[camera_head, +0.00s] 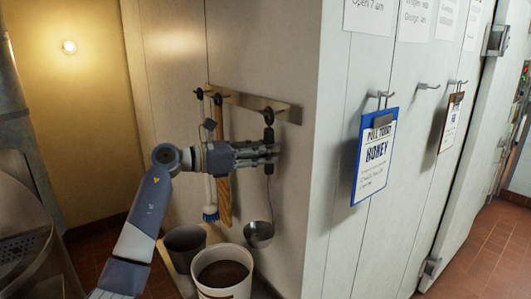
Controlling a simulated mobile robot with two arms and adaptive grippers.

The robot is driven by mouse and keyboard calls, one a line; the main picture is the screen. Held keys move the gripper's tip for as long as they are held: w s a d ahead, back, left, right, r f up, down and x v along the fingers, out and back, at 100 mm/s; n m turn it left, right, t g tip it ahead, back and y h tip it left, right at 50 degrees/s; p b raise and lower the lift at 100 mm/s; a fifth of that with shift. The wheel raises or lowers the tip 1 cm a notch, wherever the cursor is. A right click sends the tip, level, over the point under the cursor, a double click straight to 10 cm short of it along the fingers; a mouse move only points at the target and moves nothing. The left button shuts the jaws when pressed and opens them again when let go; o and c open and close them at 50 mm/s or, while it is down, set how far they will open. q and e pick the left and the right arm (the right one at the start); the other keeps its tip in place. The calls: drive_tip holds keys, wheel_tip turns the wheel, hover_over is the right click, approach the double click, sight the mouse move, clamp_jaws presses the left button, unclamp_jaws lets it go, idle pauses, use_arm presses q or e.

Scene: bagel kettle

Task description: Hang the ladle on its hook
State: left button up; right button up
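The ladle (259,234) is upright along the wall, with its metal bowl low and its dark handle top at the right end of the hook rail (285,109). The handle top overlaps the right hook's place, so I cannot tell whether it is hooked or just in front. My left gripper (271,157) reaches in from the left, and its fingers are closed around the upper handle. The fingers hide part of the handle. My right gripper is not in view.
A bucket of dark liquid (222,274) and a grey bin (185,240) stand below. Clipboards, one blue (374,160), hang on the wall to the right.

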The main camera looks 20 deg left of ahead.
use_arm(q)
drive_tip(key=o, duration=0.4)
drive_tip(key=shift+o, duration=0.5)
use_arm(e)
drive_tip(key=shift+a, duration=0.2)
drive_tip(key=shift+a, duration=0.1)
